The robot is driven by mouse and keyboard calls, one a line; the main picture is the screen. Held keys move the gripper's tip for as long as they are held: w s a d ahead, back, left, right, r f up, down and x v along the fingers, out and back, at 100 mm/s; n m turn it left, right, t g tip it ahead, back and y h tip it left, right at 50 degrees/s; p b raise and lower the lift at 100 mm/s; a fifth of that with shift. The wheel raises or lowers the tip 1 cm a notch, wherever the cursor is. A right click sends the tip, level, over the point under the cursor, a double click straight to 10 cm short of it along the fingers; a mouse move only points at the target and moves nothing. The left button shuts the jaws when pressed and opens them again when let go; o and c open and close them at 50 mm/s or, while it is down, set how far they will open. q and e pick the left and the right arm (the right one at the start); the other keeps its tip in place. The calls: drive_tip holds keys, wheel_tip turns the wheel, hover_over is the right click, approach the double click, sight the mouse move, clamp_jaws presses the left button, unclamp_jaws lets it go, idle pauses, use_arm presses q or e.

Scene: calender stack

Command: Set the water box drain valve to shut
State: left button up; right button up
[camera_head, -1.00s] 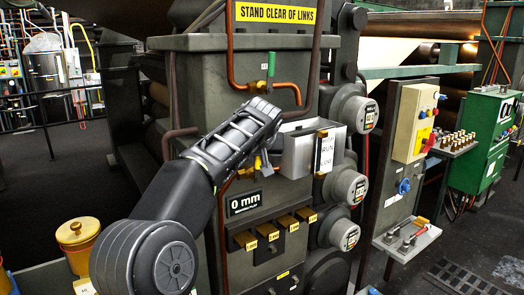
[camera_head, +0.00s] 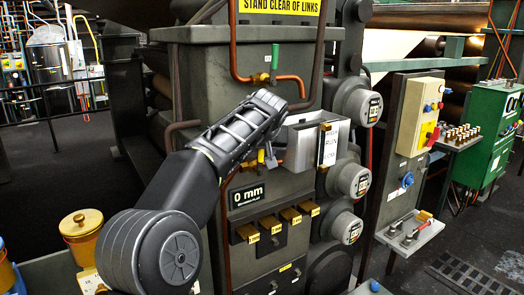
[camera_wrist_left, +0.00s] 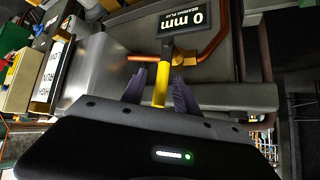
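The water box (camera_head: 300,145) is a bare metal box on the front of the grey machine housing, with a white RUN/LOW label (camera_head: 329,146) on its side. The drain valve's yellow lever (camera_wrist_left: 161,86) stands by a copper pipe (camera_wrist_left: 145,58) beside the box wall in the left wrist view. My left gripper (camera_wrist_left: 160,90) has its two dark fingers on either side of the lever, with small gaps showing, so it looks open around it. In the head view the gripper (camera_head: 266,158) is just left of the box, and its arm partly hides the valve. My right gripper is out of view.
Below are a "0 mm" display (camera_head: 247,195) and a row of brass blocks (camera_head: 270,226). A green-handled valve (camera_head: 275,57) on copper piping is above. Round gauges (camera_head: 358,105) stand to the right. A yellow lidded pot (camera_head: 82,232) is at lower left.

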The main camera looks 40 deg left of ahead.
use_arm(q)
drive_tip(key=shift+r, duration=0.1)
drive_tip(key=b+v, duration=0.2)
drive_tip(key=v, duration=0.5)
drive_tip(key=shift+s+d, duration=0.2)
drive_tip(key=shift+s, duration=0.05)
drive_tip(key=shift+r, duration=0.15)
